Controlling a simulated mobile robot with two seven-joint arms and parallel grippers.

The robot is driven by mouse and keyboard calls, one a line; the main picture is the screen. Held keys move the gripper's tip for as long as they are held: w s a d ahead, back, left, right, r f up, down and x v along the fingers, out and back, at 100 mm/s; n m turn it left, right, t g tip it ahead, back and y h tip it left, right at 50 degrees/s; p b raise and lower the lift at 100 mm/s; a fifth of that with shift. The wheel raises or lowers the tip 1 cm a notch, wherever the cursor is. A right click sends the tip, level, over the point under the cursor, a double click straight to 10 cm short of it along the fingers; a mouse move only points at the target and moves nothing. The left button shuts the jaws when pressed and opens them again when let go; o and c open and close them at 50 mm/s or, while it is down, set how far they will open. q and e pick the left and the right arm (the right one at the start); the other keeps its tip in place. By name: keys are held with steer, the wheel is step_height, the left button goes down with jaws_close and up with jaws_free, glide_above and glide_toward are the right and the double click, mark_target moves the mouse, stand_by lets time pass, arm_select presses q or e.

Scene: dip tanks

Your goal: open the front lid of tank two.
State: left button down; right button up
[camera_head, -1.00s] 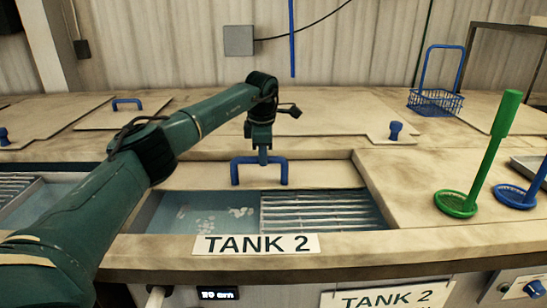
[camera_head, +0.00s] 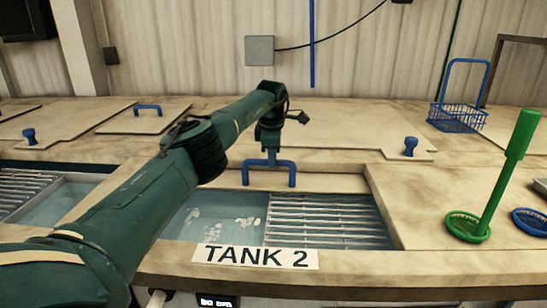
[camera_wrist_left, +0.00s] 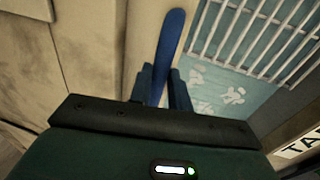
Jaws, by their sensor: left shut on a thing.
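The front lid of tank two (camera_head: 320,182) is a beige panel at the back edge of the tank opening, with a blue bar handle (camera_head: 282,165) on it. My left gripper (camera_head: 270,155) is shut on the middle of this handle. In the left wrist view the blue handle (camera_wrist_left: 170,45) runs between the two dark fingers (camera_wrist_left: 164,88). The opening in front of the lid shows pale blue water (camera_head: 215,222) with whitish bits at left and a metal grate (camera_head: 325,220) at right. The "TANK 2" label (camera_head: 255,257) is on the front rim. My right gripper is not in view.
A blue wire basket (camera_head: 457,112) stands at the back right. A blue knob (camera_head: 410,146) sits on the lid behind. Another open tank (camera_head: 50,200) is at left.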

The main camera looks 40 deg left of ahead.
arm_select(q)
steer(key=c, duration=1.3)
jaws_free()
step_height(320, 180, up, 13)
steer(key=s+d+b, duration=0.1)
steer(key=s, duration=0.1)
steer(key=shift+d, duration=0.2)
